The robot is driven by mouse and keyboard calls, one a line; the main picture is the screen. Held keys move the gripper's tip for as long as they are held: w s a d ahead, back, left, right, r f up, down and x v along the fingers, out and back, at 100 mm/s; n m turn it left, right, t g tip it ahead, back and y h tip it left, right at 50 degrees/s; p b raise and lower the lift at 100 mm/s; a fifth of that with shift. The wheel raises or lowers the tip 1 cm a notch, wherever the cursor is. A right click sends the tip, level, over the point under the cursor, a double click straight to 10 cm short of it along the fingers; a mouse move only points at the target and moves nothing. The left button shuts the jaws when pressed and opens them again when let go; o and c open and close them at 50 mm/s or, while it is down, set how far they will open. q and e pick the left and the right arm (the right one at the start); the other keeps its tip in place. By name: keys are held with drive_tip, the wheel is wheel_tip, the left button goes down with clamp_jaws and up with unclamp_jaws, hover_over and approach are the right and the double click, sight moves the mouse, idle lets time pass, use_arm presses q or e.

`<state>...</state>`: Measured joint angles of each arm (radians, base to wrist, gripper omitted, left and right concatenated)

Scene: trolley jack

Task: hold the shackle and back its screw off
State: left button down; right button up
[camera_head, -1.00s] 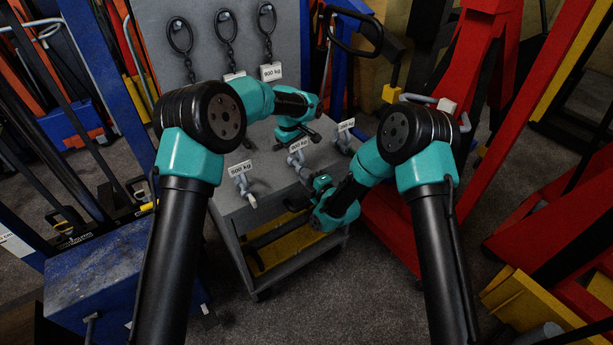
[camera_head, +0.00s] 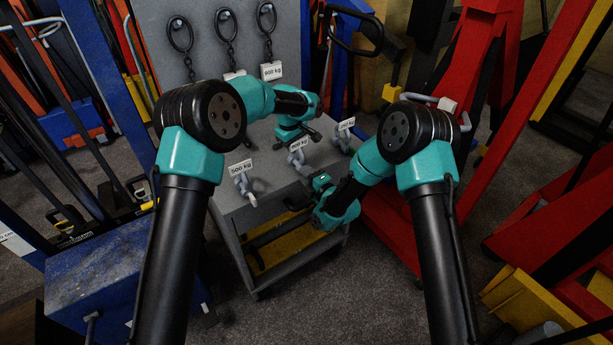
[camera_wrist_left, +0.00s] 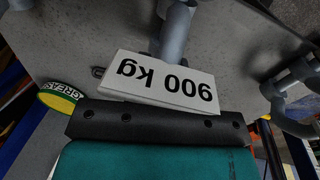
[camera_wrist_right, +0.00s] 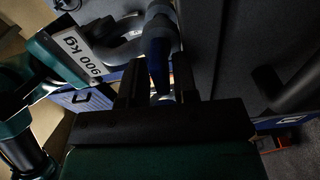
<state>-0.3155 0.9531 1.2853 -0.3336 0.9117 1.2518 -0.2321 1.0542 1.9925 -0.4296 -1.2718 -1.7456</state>
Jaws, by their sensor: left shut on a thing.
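The grey shackle with the 900 kg tag (camera_head: 299,144) stands at the middle of the grey trolley top (camera_head: 232,200). My left gripper (camera_head: 308,138) is beside it, shut on the shackle. In the left wrist view the 900 kg tag (camera_wrist_left: 165,80) hides the fingertips, and the grey shackle (camera_wrist_left: 175,35) shows behind the tag. My right gripper (camera_head: 318,185) is low at the trolley's front edge. In the right wrist view its fingers (camera_wrist_right: 159,80) stand apart, on either side of a blue-grey part of the shackle (camera_wrist_right: 158,50). The shackle's screw cannot be made out clearly.
A shackle tagged 500 kg (camera_head: 240,167) stands at the left of the trolley top, and another tagged shackle (camera_head: 345,123) at the right. Chains (camera_head: 225,50) hang on the grey back panel. Red frames (camera_head: 460,60) stand close on the right, a blue box (camera_head: 110,270) on the left.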

drive_tip(key=shift+s+d+f, duration=0.1)
drive_tip(key=shift+f, duration=0.2)
drive_tip(key=v, duration=0.7)
drive_tip(key=shift+s+d+r, duration=0.2)
drive_tip(key=shift+s+r, duration=0.05)
drive_tip(key=shift+s, duration=0.1)
drive_tip(key=shift+o, duration=0.3)
drive_tip(key=o, duration=0.3)
drive_tip(key=shift+o, duration=0.6)
drive_tip(key=shift+d+m, duration=0.1)
drive_tip(key=shift+m, duration=0.4)
drive_tip(key=d+m, duration=0.1)
drive_tip(key=m, duration=0.4)
drive_tip(key=s+d+m, duration=0.1)
drive_tip(key=m, duration=0.5)
drive_tip(key=s+d+m, duration=0.1)
drive_tip(key=m, duration=0.5)
drive_tip(key=shift+s+d+r, duration=0.15)
drive_tip(key=shift+d, duration=0.1)
